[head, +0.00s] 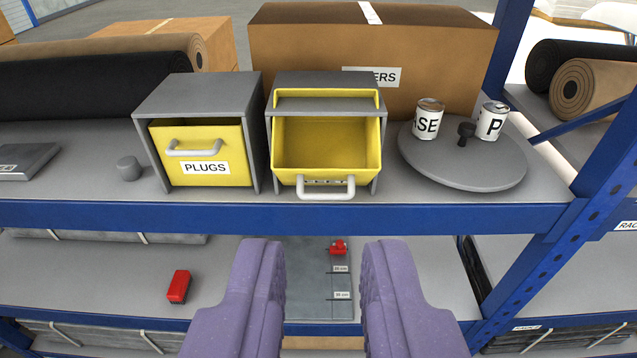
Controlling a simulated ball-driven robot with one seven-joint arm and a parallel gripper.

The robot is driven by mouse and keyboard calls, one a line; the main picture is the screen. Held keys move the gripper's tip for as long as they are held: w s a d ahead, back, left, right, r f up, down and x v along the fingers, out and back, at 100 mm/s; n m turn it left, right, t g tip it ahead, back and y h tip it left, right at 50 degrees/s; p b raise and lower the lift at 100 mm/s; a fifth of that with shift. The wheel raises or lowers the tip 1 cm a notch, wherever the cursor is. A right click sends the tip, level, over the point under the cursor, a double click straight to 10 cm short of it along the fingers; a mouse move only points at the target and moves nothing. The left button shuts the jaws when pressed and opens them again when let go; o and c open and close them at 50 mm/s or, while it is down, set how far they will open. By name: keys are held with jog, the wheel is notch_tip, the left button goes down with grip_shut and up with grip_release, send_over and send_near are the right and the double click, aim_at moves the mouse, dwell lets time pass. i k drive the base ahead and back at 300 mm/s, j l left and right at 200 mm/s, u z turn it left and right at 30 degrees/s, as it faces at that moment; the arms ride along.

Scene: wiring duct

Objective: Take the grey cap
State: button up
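A small grey cap-like piece (129,168) sits on the upper shelf, left of the grey cabinet with the PLUGS drawer. My gripper (322,292) has two purple fingers spread wide apart, with nothing between them. It is in front of and below the upper shelf edge, to the right of the grey piece and well apart from it. A small dark knobbed piece (466,132) stands on a round grey turntable (462,172) at the right.
The yellow PLUGS drawer (202,155) looks shut. The yellow bin beside it (326,145) is tipped open and looks empty. Two labelled cans (428,120) stand on the turntable. A blue beam (280,217) edges the shelf. A red block (179,286) lies on the lower shelf.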

aim_at(129, 169)
jog(key=i+j+z, duration=0.1)
jog(key=j, duration=0.35)
jog(key=i+j+z, duration=0.1)
jog(key=j, duration=0.4)
jog(key=i+j+z, duration=0.1)
jog(key=i+j, duration=0.15)
jog(key=j, duration=0.25)
jog(key=i+j+z, duration=0.1)
jog(key=j, duration=0.35)
jog(key=i+j+z, duration=0.1)
jog(key=j, duration=0.45)
jog(key=i, duration=0.55)
